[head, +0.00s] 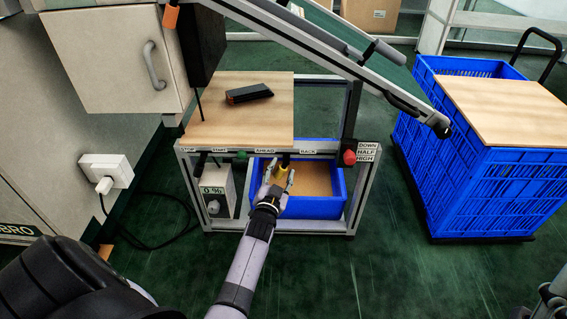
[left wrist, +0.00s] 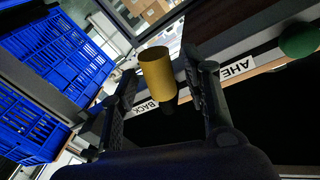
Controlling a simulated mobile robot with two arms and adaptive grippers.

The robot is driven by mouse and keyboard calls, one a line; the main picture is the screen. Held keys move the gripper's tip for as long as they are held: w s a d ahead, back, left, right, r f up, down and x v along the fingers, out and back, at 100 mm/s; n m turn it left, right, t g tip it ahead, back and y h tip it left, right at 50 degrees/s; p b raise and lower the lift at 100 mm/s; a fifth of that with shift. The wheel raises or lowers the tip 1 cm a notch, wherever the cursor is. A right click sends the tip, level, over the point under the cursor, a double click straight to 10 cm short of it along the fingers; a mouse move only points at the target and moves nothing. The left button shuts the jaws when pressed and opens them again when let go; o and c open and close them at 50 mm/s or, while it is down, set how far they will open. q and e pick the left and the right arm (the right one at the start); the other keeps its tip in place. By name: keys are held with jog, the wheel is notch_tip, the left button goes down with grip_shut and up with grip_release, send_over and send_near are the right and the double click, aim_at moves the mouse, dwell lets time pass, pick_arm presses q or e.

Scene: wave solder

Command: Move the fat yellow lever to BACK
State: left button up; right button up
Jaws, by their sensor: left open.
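The fat yellow lever (head: 281,174) sticks out from the front rail of the bench, between the AHEAD label (head: 265,151) and the BACK label (head: 307,151). In the left wrist view the yellow lever (left wrist: 156,70) stands between my open fingers, with gaps on both sides, close to the BACK label (left wrist: 147,107). My left gripper (head: 276,180) reaches up to it from below; its fingers (left wrist: 166,85) straddle the lever without visibly closing on it.
A green knob (left wrist: 299,40) is left along the rail in the head view. A red knob (head: 349,157) is by the DOWN, HALF, HIGH labels. A blue bin (head: 320,208) sits under the rail. A blue crate stack (head: 480,190) stands right. A dark block (head: 249,93) lies on the wooden top.

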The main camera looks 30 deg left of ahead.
pick_arm(q)
jog(key=shift+w+a, duration=0.15)
jog(key=shift+w, duration=0.2)
jog(key=shift+r, duration=0.1)
jog(key=shift+c, duration=0.2)
grip_shut()
